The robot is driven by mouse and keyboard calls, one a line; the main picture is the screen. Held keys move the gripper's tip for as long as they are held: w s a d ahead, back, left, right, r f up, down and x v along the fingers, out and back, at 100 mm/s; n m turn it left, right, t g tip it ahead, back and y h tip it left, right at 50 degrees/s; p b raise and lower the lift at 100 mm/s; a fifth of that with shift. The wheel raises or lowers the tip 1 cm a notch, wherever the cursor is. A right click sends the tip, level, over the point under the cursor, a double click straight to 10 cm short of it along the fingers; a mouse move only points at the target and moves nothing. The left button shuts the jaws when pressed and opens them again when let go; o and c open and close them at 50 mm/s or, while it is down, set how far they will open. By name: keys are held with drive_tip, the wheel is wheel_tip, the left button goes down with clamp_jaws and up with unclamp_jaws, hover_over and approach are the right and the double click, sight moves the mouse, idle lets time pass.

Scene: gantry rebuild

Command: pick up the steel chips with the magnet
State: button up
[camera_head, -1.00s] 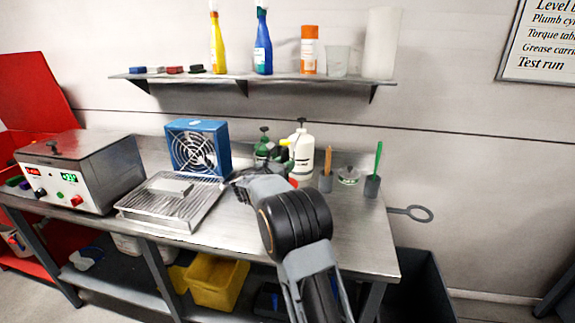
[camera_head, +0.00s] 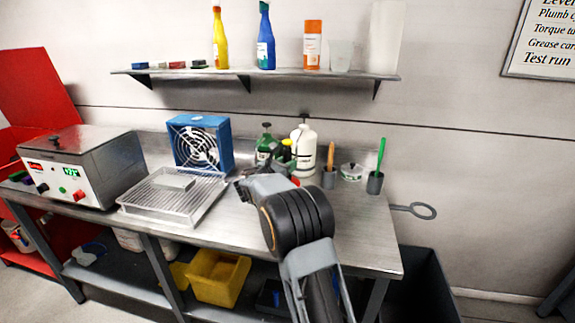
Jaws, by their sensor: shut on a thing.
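My gripper (camera_head: 243,186) is at the end of my arm, low over the steel bench (camera_head: 345,228), just right of the wire rack tray. My own wrist hides much of its jaws, and what they hold is too small and covered to make out. I cannot pick out the magnet or the steel chips in this view.
A wire rack tray (camera_head: 195,207) with a grey block (camera_head: 172,183) lies left of my gripper. Behind are a blue fan (camera_head: 200,143) and several bottles (camera_head: 304,150). A metal box with displays (camera_head: 85,165) stands at left. The bench's right front is clear.

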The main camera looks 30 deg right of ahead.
drive_tip(key=shift+r, duration=0.2)
idle(0.3)
drive_tip(key=shift+r+p, duration=0.65)
drive_tip(key=shift+r, duration=0.05)
drive_tip(key=shift+a, duration=0.1)
drive_tip(key=w+v, duration=0.1)
drive_tip(key=v, duration=0.8)
drive_tip(key=shift+a, duration=0.3)
drive_tip(key=shift+w+f, duration=0.1)
drive_tip(key=shift+f, duration=0.1)
drive_tip(key=shift+f+b, duration=0.4)
drive_tip(key=shift+f, duration=0.25)
drive_tip(key=shift+r, duration=0.2)
idle(0.5)
